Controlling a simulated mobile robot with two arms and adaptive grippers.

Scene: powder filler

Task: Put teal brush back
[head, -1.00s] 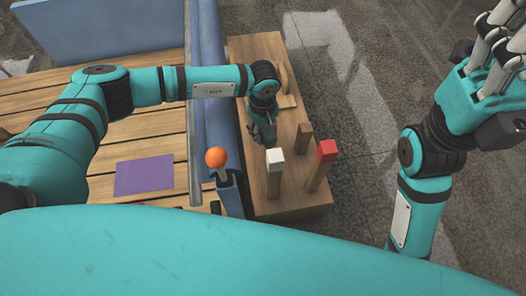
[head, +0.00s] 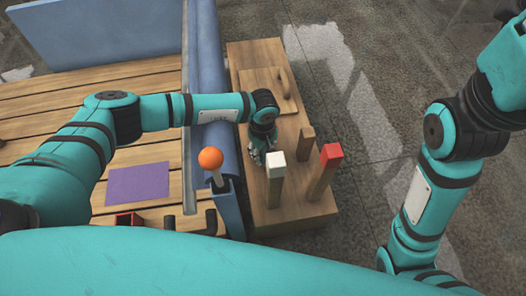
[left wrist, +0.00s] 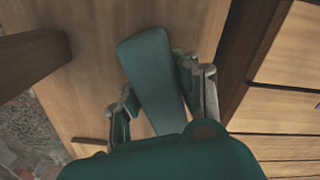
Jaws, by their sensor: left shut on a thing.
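A long teal piece (left wrist: 152,75), which looks like the brush, lies between the fingers of my left gripper (left wrist: 162,92) in the left wrist view. The left gripper is shut on it. In the head view my left gripper (head: 258,153) is low over the near left part of a wooden block (head: 290,222), just left of a white-topped post (head: 276,157). The brush cannot be made out in the head view. Whether it touches the wood is unclear. My right arm shows at the right, but its gripper is out of the picture.
A red-topped post (head: 330,153) and plain brown posts (head: 306,142) stand on the block. A blue rail (head: 207,80) separates it from a slatted table (head: 60,110) with a purple mat (head: 138,182). An orange ball (head: 210,158) tops a short lever.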

